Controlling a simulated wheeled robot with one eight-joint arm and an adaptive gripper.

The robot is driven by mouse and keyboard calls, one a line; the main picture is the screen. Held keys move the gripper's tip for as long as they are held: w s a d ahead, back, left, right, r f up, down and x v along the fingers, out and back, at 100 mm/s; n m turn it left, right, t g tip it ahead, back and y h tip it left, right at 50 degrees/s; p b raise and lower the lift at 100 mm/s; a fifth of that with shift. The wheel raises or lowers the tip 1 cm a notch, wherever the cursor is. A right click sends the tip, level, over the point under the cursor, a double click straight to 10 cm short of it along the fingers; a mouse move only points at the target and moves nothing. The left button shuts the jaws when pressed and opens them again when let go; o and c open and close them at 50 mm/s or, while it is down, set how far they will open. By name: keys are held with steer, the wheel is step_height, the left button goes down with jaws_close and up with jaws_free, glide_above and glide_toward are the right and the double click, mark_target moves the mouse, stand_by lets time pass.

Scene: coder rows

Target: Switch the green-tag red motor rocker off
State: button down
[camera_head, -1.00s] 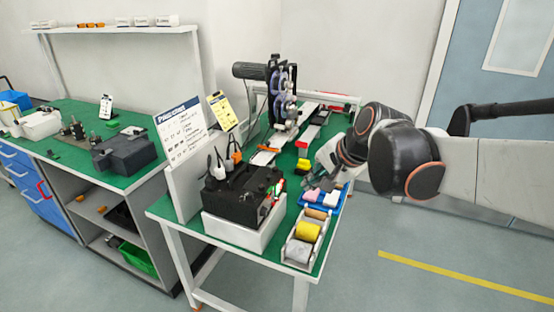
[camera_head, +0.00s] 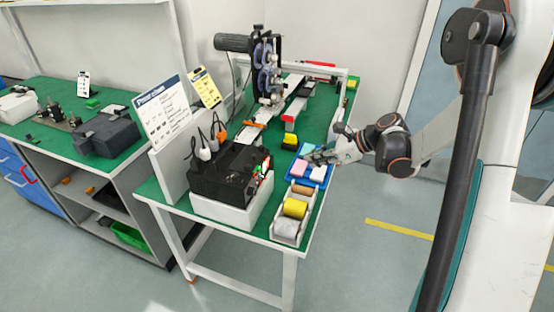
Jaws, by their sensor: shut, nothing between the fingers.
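A black control box (camera_head: 222,178) stands on a white base at the near left of the green-topped table. Small red and green parts (camera_head: 262,168) show on its right-hand face. They are too small to tell which one is the green-tag red motor rocker or which way it is set. My gripper (camera_head: 312,157) is to the right of the box, apart from it, over the blue tray (camera_head: 292,175). It points left toward the box's panel side and is shut and empty. Its fingertips are small in this view.
A rack of rolls with a yellow one (camera_head: 295,208) stands right of the box, at the table's near edge. Pink and white blocks lie in the blue tray. A reel machine (camera_head: 266,68) stands at the back.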

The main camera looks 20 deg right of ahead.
steer(key=shift+w+d+f+m, duration=0.1)
steer(key=shift+d+f+m, duration=0.3)
steer(key=shift+d+f, duration=0.05)
steer(key=b, duration=0.4)
glide_toward(268, 163)
step_height(268, 163, down, 6)
steer(key=w+a, duration=0.2)
steer(key=shift+w+a+r, duration=0.25)
steer(key=shift+w+a, duration=0.1)
steer(key=shift+w, duration=0.05)
